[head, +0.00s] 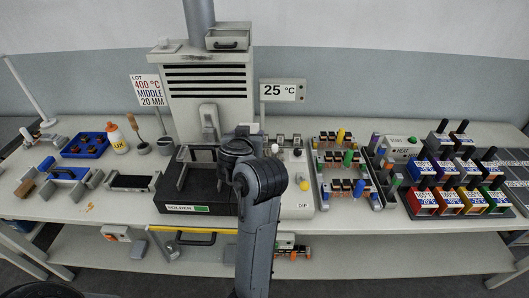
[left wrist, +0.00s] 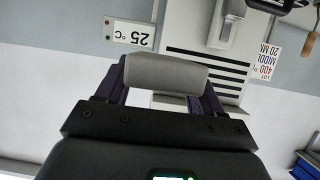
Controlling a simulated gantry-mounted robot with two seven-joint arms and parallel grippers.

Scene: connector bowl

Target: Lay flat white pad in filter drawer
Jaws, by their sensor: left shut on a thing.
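My left gripper (left wrist: 164,84) is shut on a pale grey-white pad (left wrist: 168,68), which spans between its two fingers in the left wrist view. That view is upside down. In the head view my left arm rises through the middle in front of the vented cabinet, and it hides its own gripper and the pad. An open-topped tray with a dark front handle, apparently the filter drawer (head: 228,32), is on top of the cabinet at the back. The held pad is apart from it. My right gripper is not in view.
The vented cabinet (head: 180,108) stands behind the arm, with a 25 °C sign (head: 282,91) to its right and a lot sign (head: 149,91) to its left. Connector racks (head: 340,160) and coloured bins (head: 424,200) fill the right. Tools and a blue tray (head: 85,145) lie left.

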